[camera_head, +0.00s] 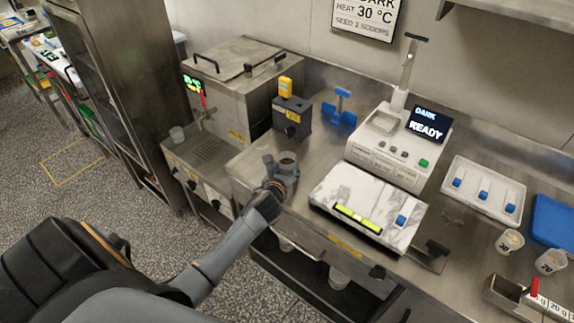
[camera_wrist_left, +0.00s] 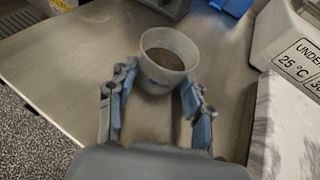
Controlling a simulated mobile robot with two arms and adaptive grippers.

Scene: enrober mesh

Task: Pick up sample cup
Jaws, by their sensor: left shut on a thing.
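The sample cup (camera_head: 288,157) is a small translucent grey-white cup near the left end of the steel counter, left of the marble slab. In the left wrist view the cup (camera_wrist_left: 165,75) is upright with dark brown contents inside. My left gripper (camera_head: 279,172) is around the cup from the near side. In the left wrist view the left gripper (camera_wrist_left: 160,90) has one blue-padded finger on each side of the cup, shut on it. Whether the cup's base touches the counter is hard to tell. My right gripper is not in view.
A marble slab (camera_head: 375,195) lies right of the cup. A white machine reading READY (camera_head: 385,150) stands behind the slab. A dark grey block (camera_head: 291,117) and blue stand (camera_head: 340,112) are behind the cup.

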